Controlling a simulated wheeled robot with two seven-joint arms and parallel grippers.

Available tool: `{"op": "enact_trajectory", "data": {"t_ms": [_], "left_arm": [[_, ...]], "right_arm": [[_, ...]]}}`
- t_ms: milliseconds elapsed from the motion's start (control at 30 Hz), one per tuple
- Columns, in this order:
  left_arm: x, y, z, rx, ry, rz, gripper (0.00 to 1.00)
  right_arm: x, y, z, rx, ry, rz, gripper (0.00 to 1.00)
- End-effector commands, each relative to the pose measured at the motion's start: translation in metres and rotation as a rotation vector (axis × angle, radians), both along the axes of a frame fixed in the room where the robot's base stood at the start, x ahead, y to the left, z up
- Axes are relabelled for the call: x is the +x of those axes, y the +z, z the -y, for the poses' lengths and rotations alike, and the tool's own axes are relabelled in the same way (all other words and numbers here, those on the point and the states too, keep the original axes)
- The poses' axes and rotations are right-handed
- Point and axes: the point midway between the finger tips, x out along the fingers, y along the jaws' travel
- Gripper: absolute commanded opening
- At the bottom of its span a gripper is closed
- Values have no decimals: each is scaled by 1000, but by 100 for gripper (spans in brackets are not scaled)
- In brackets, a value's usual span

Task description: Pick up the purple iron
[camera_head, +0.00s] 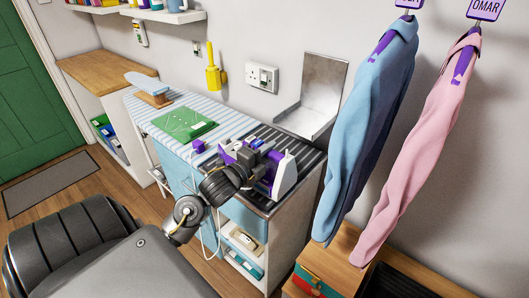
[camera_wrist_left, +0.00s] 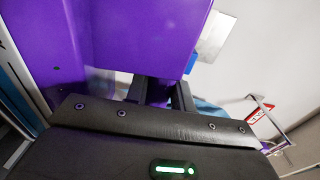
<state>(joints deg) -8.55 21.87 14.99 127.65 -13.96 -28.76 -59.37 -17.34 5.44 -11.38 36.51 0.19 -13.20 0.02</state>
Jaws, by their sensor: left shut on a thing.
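The purple iron (camera_head: 286,175), purple and white, is at the dark ribbed worktop (camera_head: 302,152) beside the striped ironing board. My left gripper (camera_head: 262,164) reaches over the worktop and is shut on the iron, hiding part of it. In the left wrist view, the purple body of the iron (camera_wrist_left: 140,35) fills the upper left, with the dark fingers (camera_wrist_left: 165,92) against it. I cannot tell whether the iron is clear of the worktop. My right gripper is not in view.
A green folded cloth (camera_head: 184,124) lies on the striped ironing board (camera_head: 222,115). A metal holder (camera_head: 313,92) stands at the wall behind the worktop. Blue (camera_head: 368,130) and pink (camera_head: 424,140) shirts hang at the right. A pale cord hangs down the cabinet front.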

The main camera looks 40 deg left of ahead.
Motion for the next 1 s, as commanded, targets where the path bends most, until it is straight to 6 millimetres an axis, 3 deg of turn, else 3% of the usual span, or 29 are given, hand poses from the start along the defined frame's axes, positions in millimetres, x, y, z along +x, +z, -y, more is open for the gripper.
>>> {"op": "enact_trajectory", "data": {"t_ms": [300, 667, 1000], "left_arm": [[0, 35, 0, 7, -3, 16, 0], [-51, 95, -3, 11, -5, 11, 0], [-93, 118, -6, 3, -4, 1, 0]], "right_arm": [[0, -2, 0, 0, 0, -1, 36], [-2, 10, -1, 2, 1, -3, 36], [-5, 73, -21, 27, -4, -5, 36]]}}
